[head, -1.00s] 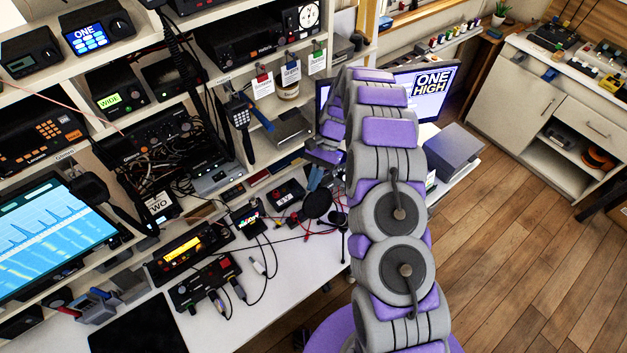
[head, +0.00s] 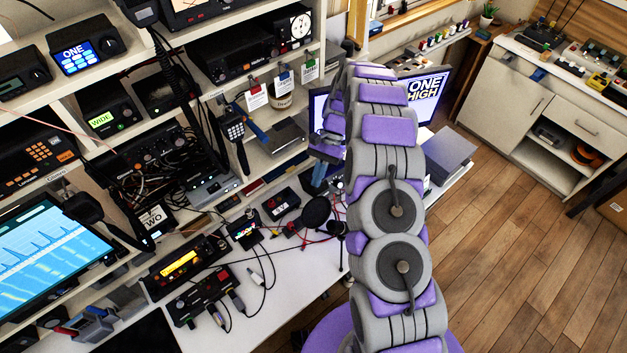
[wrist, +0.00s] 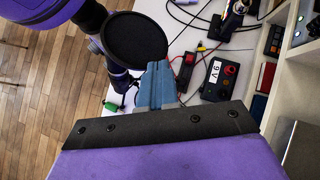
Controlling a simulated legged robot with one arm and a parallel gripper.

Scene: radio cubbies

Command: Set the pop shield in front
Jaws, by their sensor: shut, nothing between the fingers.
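The pop shield is a round black disc (head: 315,210) at the back of the white desk in the head view. It also shows in the wrist view as a dark disc (wrist: 134,40) just beyond my fingers. A small dark stand (head: 341,236), perhaps the microphone's, is right of it in the head view. My gripper (wrist: 158,82) has its blue-grey fingers together and empty, pointing toward the disc's lower right edge. Whether they touch the disc I cannot tell. In the head view my gripper (head: 318,180) is above the disc, partly hidden by my arm.
A red-and-black box (wrist: 184,68) and a 9 V box (wrist: 218,80) lie right of my fingers, with loose cables around. Shelves of radios (head: 150,165) rise at the left. A monitor (head: 425,95) stands behind my arm.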

